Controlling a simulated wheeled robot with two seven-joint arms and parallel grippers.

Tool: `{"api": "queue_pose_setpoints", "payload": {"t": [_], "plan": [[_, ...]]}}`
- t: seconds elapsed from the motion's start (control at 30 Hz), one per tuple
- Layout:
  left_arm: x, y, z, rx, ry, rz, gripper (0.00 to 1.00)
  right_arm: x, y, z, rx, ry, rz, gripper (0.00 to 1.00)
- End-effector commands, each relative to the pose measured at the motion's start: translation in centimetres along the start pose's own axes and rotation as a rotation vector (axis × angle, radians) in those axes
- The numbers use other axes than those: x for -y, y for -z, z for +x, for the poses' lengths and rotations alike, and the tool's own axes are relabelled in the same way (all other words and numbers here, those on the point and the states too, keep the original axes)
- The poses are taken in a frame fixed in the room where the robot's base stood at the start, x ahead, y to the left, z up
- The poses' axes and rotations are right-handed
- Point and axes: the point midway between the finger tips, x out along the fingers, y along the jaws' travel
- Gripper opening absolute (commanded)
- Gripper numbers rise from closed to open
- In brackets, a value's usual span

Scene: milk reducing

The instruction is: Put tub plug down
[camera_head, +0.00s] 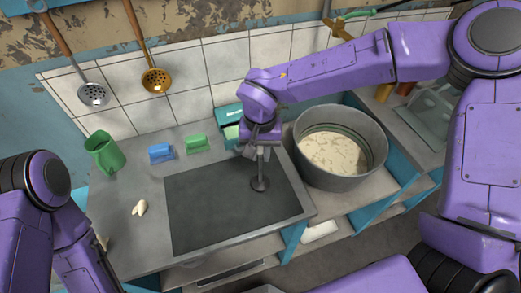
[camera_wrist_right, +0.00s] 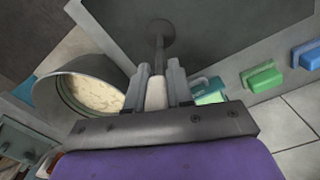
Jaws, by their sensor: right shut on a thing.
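The tub plug (camera_head: 260,182) is a grey rod with a round disc at its lower end. My right gripper (camera_head: 262,146) is shut on its upper end and holds it upright, disc down, over the dark cooktop panel (camera_head: 215,215). In the right wrist view the plug's disc (camera_wrist_right: 161,33) shows beyond the fingers of my right gripper (camera_wrist_right: 158,92), with a pale handle between them. I cannot tell whether the disc touches the panel. My left arm shows at the lower left, but its gripper is not in view.
A large grey tub (camera_head: 345,182) with pale, lumpy contents stands right of the panel. Garlic (camera_head: 139,208) lies at left. The panel's left part is clear.

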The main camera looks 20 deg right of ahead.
Motion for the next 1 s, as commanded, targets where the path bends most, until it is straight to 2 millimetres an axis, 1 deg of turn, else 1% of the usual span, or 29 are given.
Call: {"api": "queue_pose_setpoints", "payload": {"t": [0.2,0.23,0.3,0.57,0.67,0.77,0.9,1.0], "plan": [[0.0,0.1,-0.2,0.0,0.0,0.0,0.43,0.0,0.0,0.2,-0.001,0.001,-0.001,0.0],[0.0,0.1,-0.1,0.0,0.0,0.0,0.43,0.0,0.0,0.3,-0.001,0.001,-0.001,0.28],[0.0,0.1,-0.1,0.0,0.0,0.0,0.43,0.0,0.0,0.3,-0.001,0.001,-0.001,0.47],[0.0,0.0,-0.1,0.0,0.0,0.0,0.43,0.0,0.0,0.2,-0.001,0.0,0.0,0.47],[0.0,0.0,0.1,0.0,0.0,0.0,0.43,0.0,0.0,-0.4,-0.001,0.001,0.002,0.47],[0.0,-0.1,0.1,0.0,0.0,0.0,0.43,0.0,0.1,-2.3,-0.003,0.004,0.003,0.47],[0.0,-0.1,0.2,0.0,0.0,0.0,0.43,0.0,0.1,-6.1,-0.004,0.005,0.002,0.47],[0.0,-0.1,0.3,0.0,0.0,0.0,0.43,0.0,0.1,-8.6,-0.004,0.003,0.001,0.47]]}}
